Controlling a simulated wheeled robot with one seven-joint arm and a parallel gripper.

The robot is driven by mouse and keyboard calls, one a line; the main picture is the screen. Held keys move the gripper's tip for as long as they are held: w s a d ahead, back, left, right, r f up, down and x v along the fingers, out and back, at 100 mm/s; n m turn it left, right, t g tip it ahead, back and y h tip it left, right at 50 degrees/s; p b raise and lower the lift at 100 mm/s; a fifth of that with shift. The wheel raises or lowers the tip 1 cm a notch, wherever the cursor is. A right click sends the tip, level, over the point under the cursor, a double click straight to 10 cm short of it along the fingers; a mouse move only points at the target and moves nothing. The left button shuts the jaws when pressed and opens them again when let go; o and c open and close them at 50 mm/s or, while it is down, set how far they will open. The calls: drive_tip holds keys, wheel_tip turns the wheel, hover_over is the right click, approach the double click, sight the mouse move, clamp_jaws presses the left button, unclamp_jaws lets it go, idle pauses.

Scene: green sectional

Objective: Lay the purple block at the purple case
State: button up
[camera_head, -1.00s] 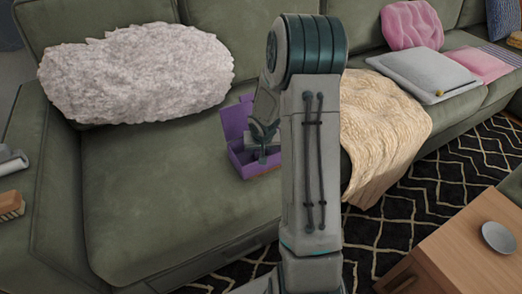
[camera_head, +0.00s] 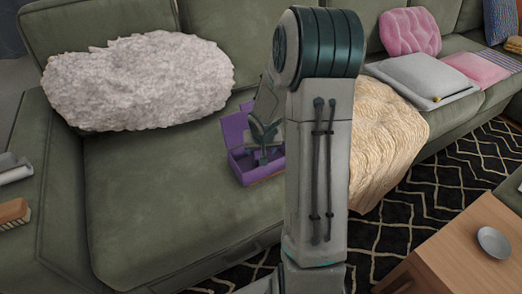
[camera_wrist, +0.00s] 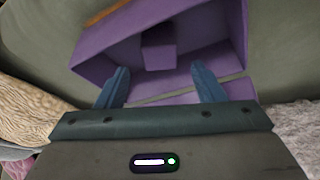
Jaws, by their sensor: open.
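The purple case (camera_head: 243,174) lies open on the sofa seat, left of my arm, with its lid up at the back. In the wrist view the case (camera_wrist: 105,52) fills the upper middle. A small purple block (camera_wrist: 158,48) stands inside it, beyond my fingertips. My gripper (camera_wrist: 161,84) is open, with its two blue-grey fingers apart and nothing between them. In the head view my gripper (camera_head: 265,135) is over the case and partly hides its inside; the block cannot be made out there.
A fluffy white cushion (camera_head: 135,82) leans on the sofa back at the left. A cream blanket (camera_head: 385,140) drapes over the seat right of my arm. A wooden table (camera_head: 470,255) with a small dish (camera_head: 494,242) stands at front right. The left seat (camera_head: 150,200) is clear.

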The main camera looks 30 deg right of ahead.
drive_tip(key=s+a+r+n+g, duration=0.1)
drive_tip(key=s+a+r, duration=0.4)
drive_tip(key=s+r, duration=0.1)
drive_tip(key=s+a+r+n+g+y+p, duration=0.1)
drive_tip(key=s+a+r, duration=0.3)
drive_tip(key=s, duration=0.5)
drive_tip(key=s+a+r+n+g+p, duration=0.1)
drive_tip(key=s+a+r+n, duration=0.1)
drive_tip(key=s+a+r, duration=0.3)
drive_tip(key=s+r, duration=0.3)
drive_tip(key=shift+s+a+y, duration=0.15)
drive_tip(key=shift+a+y, duration=0.15)
drive_tip(key=shift+d, duration=0.1)
